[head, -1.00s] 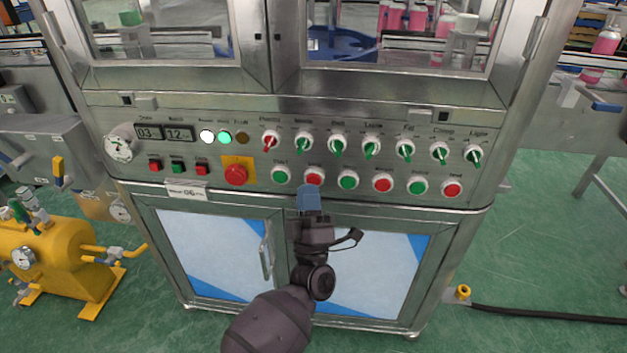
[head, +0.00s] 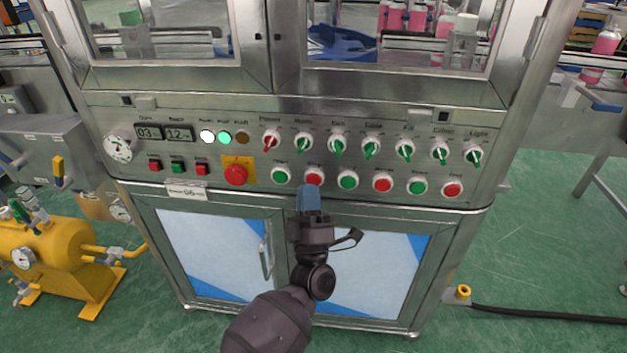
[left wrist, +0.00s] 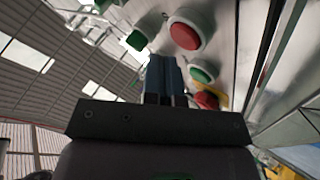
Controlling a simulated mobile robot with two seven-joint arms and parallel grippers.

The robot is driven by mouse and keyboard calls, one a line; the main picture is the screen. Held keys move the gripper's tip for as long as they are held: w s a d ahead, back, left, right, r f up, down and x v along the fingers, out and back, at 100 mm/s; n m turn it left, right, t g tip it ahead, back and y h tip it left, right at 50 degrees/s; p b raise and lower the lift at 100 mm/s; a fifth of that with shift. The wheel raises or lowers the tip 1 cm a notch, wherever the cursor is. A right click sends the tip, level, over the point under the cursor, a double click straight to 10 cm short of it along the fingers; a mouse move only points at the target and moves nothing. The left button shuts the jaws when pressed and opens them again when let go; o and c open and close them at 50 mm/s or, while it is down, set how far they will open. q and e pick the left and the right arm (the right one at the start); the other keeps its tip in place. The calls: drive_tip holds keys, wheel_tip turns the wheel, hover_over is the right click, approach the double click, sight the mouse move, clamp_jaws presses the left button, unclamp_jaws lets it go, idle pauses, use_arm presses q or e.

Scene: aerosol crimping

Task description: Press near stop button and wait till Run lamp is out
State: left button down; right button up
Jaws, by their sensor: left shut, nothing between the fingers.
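The near stop button is taken to be the red button (head: 314,179) beside the green start button (head: 281,175) on the machine's panel. Its label is blurred. My left gripper (head: 309,188) is shut and empty, its blue fingertips just below that red button. In the left wrist view, the shut fingers (left wrist: 165,62) point toward the panel beside a red button (left wrist: 186,36); contact cannot be told. The green lamp (head: 224,137), seemingly Run, is lit. The white lamp (head: 207,136) is lit and the amber lamp (head: 242,137) is dark. My right gripper is out of view.
A red mushroom button (head: 236,174) on a yellow plate sits left of the start button. More green and red buttons continue to the right, below a row of switches (head: 371,148). Cabinet doors (head: 215,250) lie below. A yellow tank (head: 55,250) stands at left.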

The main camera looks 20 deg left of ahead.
use_arm(q)
drive_tip(key=shift+w, duration=0.15)
drive_tip(key=shift+w+a, duration=0.15)
drive_tip(key=shift+w, duration=0.1)
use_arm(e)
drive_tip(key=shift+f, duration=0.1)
use_arm(q)
drive_tip(key=shift+w+a, duration=0.1)
drive_tip(key=shift+w, duration=0.3)
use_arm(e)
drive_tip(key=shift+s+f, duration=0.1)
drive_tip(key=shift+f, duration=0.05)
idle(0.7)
use_arm(q)
drive_tip(key=shift+s, duration=0.15)
drive_tip(key=shift+s+d, duration=0.25)
drive_tip(key=shift+s, duration=0.4)
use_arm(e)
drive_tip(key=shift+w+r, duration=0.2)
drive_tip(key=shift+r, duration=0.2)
use_arm(q)
drive_tip(key=shift+s, duration=0.1)
